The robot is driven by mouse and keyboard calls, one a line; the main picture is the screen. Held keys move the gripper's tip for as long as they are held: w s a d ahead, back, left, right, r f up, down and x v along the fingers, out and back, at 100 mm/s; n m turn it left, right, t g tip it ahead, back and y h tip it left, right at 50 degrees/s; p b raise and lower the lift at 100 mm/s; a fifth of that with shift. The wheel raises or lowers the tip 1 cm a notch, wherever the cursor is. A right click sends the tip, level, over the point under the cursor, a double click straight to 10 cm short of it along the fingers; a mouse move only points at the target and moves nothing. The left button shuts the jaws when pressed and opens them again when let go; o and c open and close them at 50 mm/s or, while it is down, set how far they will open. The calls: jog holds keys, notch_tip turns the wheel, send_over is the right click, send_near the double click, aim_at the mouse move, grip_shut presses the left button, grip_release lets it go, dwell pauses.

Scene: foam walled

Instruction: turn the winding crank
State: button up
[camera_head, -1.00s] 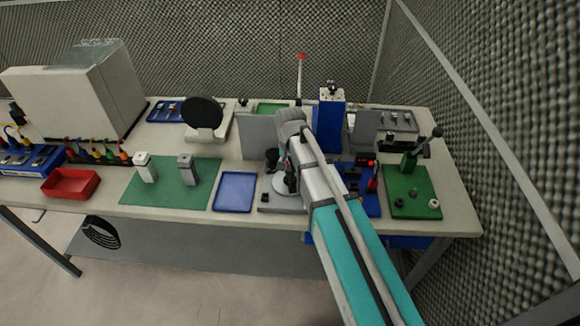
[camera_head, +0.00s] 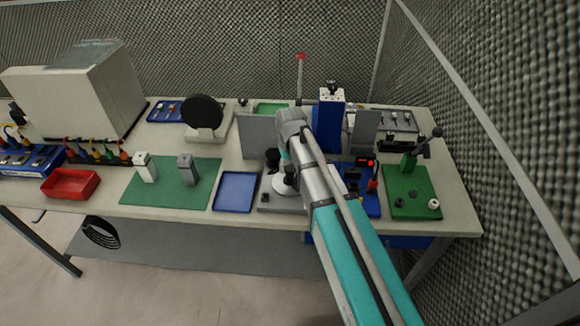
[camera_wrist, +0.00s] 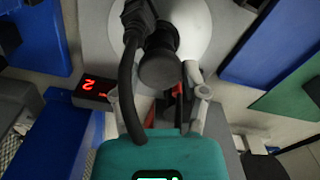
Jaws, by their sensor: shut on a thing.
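The winding crank sits on a grey base (camera_head: 268,205) at the front middle of the bench, with a white round body (camera_head: 281,187). In the wrist view the white body (camera_wrist: 190,25) fills the top middle, and a dark round knob (camera_wrist: 159,68) stands in front of it. My gripper (camera_wrist: 160,95) is shut on the crank handle, with its pale fingers either side of the knob's near end. The exact contact is hidden by the knob and a black cable. In the head view my gripper (camera_head: 288,172) is low over the white body, partly hidden by my arm.
A blue tray (camera_head: 236,192) lies just left and a grey upright panel (camera_head: 258,136) stands behind. A blue unit with a red lit display (camera_head: 366,162) is close on the right. A green board (camera_head: 412,190) with a lever is further right.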

jog(key=shift+n, duration=16.4)
jog(key=shift+n, duration=0.4)
jog(key=o, duration=1.1)
